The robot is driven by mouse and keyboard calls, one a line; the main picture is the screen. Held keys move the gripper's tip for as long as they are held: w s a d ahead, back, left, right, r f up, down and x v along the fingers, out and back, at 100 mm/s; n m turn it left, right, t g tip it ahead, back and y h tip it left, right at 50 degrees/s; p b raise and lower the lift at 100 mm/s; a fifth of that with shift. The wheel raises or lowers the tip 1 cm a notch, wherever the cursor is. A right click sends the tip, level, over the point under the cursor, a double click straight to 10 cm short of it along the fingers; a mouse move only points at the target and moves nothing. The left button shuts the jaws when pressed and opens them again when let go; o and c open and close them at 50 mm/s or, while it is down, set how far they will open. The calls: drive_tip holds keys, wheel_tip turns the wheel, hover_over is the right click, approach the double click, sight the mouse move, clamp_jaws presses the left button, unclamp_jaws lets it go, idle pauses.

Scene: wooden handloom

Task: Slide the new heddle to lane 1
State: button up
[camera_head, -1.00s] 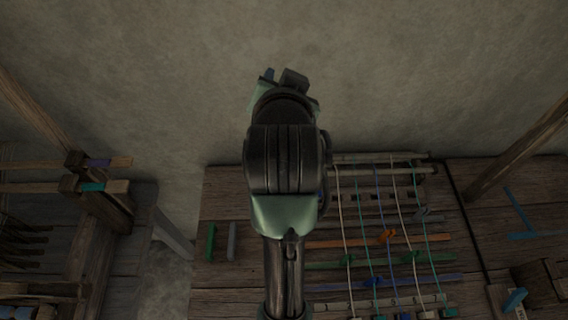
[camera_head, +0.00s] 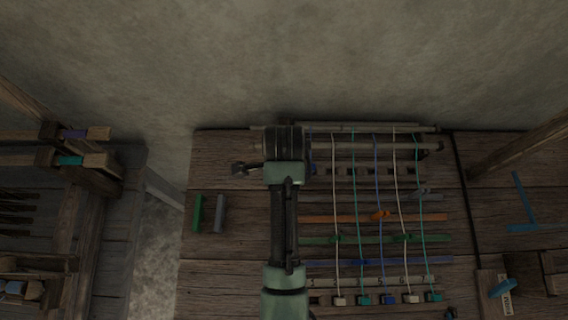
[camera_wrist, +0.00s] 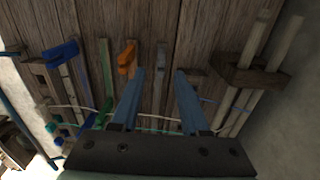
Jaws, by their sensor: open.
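My gripper (camera_wrist: 159,72) is open and empty in the wrist view, its two blue fingers apart above the loom. In the head view my arm covers the left ends of the rails. An orange heddle (camera_head: 381,215) sits on the orange rail, and shows left of my fingers in the wrist view (camera_wrist: 127,57). A grey heddle (camera_head: 425,190) is on the grey rail behind it. A green heddle (camera_head: 403,238) and a blue heddle (camera_head: 365,262) are on the nearer rails. I cannot tell which heddle is the new one. The numbered lane strip (camera_head: 385,281) is partly hidden.
Coloured and white threads, such as a white one (camera_head: 336,210), cross over the rails. A green block (camera_head: 197,213) and a grey block (camera_head: 220,213) lie on the left of the table. The wall is close behind. A wooden post (camera_head: 520,142) stands at the right.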

wheel_tip(320, 180, down, 8)
drive_tip(key=shift+r, duration=0.1)
idle(0.4)
clamp_jaws()
drive_tip(key=shift+d, duration=0.1)
idle(1.1)
